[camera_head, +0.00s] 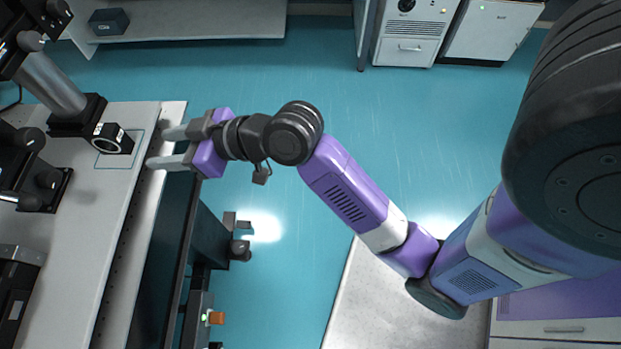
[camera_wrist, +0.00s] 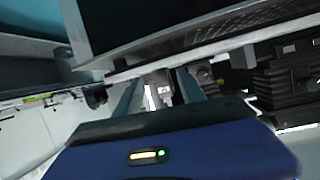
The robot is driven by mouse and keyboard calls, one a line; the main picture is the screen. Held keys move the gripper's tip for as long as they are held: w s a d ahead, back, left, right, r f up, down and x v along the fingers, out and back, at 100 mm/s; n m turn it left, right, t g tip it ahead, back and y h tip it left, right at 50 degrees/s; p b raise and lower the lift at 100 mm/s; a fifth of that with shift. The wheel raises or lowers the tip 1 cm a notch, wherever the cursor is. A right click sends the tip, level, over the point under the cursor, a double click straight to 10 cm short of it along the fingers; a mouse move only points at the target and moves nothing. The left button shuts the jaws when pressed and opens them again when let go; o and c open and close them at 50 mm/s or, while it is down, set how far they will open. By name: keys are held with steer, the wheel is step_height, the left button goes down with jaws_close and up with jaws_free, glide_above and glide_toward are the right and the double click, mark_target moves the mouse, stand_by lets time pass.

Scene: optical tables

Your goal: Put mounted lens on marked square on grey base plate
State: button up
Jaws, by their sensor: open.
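The mounted lens (camera_head: 113,139), a small black block with a round ring on its face, stands on the light grey base plate (camera_head: 95,215) in the head view. The thin teal outline of the marked square (camera_head: 118,168) shows below and to the right of it. The lens overlaps the square's upper left; whether its whole foot lies inside is hidden. My gripper (camera_head: 158,147) is open and empty, its fingers pointing left at the plate's right edge, just right of the lens and apart from it. In the wrist view the fingers (camera_wrist: 158,92) are spread, with a pale, unclear shape between them.
Black optical mounts (camera_head: 38,180) stand on the plate left of and below the lens, and a grey post (camera_head: 55,85) leans above-left. Below my gripper, dark equipment (camera_head: 225,240) sits beside the table. The teal floor (camera_head: 230,80) to the right is open.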

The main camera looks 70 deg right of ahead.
steer(key=s+a+f+m+h, duration=0.1)
steer(key=s+f+h, duration=0.1)
steer(key=s+f, duration=0.35)
steer(key=s+f+m+h, duration=0.1)
steer(key=s+f+m, duration=0.1)
steer(key=s, duration=0.7)
steer(key=s+a+r+n+t, duration=0.1)
steer(key=s+r, duration=0.3)
steer(key=s, duration=1.1)
steer(key=shift+s+a+r, duration=0.2)
steer(key=shift+s+a, duration=0.2)
steer(key=shift+a, duration=0.1)
stand_by(1.7)
